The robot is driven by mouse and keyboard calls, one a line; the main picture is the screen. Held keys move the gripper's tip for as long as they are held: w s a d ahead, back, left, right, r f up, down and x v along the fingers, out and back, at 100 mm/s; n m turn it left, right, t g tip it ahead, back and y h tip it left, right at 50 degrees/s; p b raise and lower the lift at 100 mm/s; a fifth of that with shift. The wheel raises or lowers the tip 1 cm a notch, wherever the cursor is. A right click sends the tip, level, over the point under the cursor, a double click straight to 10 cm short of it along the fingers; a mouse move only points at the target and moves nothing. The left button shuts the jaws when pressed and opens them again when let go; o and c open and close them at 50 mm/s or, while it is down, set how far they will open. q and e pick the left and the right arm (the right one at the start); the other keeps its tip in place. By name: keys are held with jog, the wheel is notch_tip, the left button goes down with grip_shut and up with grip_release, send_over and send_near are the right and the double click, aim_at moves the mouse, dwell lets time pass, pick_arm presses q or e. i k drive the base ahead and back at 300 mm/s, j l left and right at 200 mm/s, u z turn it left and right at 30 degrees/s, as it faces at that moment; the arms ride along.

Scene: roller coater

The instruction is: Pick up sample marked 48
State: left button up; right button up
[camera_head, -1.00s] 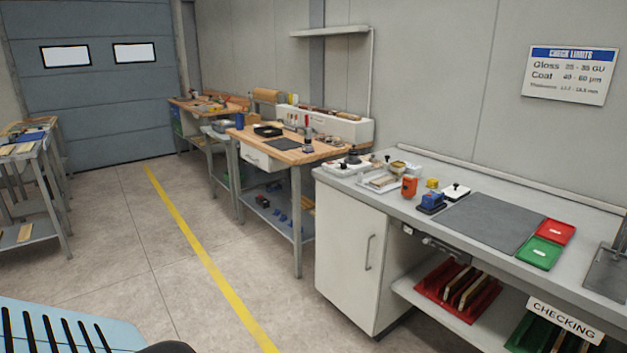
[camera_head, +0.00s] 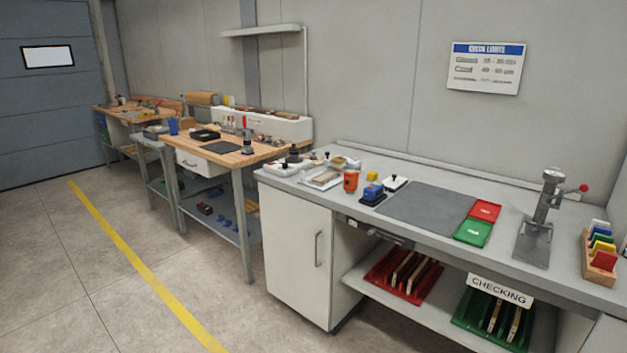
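No sample with a readable 48 shows. Several thin, board-like pieces stand in a red rack (camera_head: 378,277) on the shelf under the checking bench (camera_head: 400,230). More such pieces stand in a green rack (camera_head: 468,325) to its right on the same shelf. Any marks on them are too small to read. A small red tray (camera_head: 485,211) and a small green tray (camera_head: 473,233) lie on the bench top beside a dark grey mat (camera_head: 425,208). Neither of my grippers is in view.
A lever press (camera_head: 540,225) and a wooden holder with coloured pieces (camera_head: 598,262) stand at the bench's right. An orange device (camera_head: 351,181) and a blue device (camera_head: 373,193) stand left of the mat. A wooden-topped workbench (camera_head: 225,155) stands farther left. The floor in front is clear.

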aim_at(327, 176)
jog(key=u, duration=0.55)
jog(key=i+l+u, duration=0.7)
jog(key=i+l, duration=0.35)
jog(key=i+l+u, duration=0.15)
jog(key=i+l, duration=0.2)
jog(key=l, duration=0.15)
jog(key=i+l, duration=0.3)
jog(key=l, duration=0.2)
jog(key=i+u, duration=0.05)
